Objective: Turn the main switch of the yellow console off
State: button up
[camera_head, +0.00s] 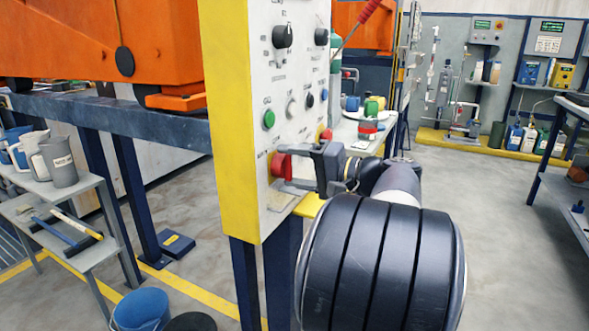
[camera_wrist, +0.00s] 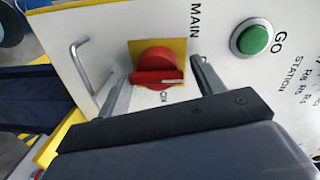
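The yellow console (camera_head: 230,120) has a pale front panel with knobs and buttons. Its main switch (camera_head: 279,166) is a red rotary knob low on the panel. In the wrist view the red switch (camera_wrist: 154,62) sits on a yellow plate beside the word MAIN, with ON lettering partly visible at the opposite side. Its grip bar lies nearly level across that picture. My gripper (camera_head: 289,171) is at the switch with its fingers pointing at the panel. In the wrist view the fingers are apart, one on each side of the knob; I cannot tell whether they touch it.
A green GO button (camera_wrist: 251,40) and a metal handle (camera_wrist: 84,70) flank the switch. Black selector knobs (camera_head: 283,36) are higher on the panel. A shelf with jugs (camera_head: 60,160) and a blue bucket (camera_head: 142,308) stand left. Open floor lies to the right.

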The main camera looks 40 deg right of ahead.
jog(key=shift+o, duration=0.4)
jog(key=shift+s, duration=0.1)
jog(key=p+v, duration=0.2)
jog(key=v, duration=0.8)
jog(key=shift+s+d, duration=0.2)
jog(key=shift+s, duration=0.05)
jog(key=b+x, duration=0.2)
jog(key=x, duration=0.8)
jog(key=shift+a+f, duration=0.15)
jog(key=shift+w+a, duration=0.1)
jog(key=shift+w, duration=0.25)
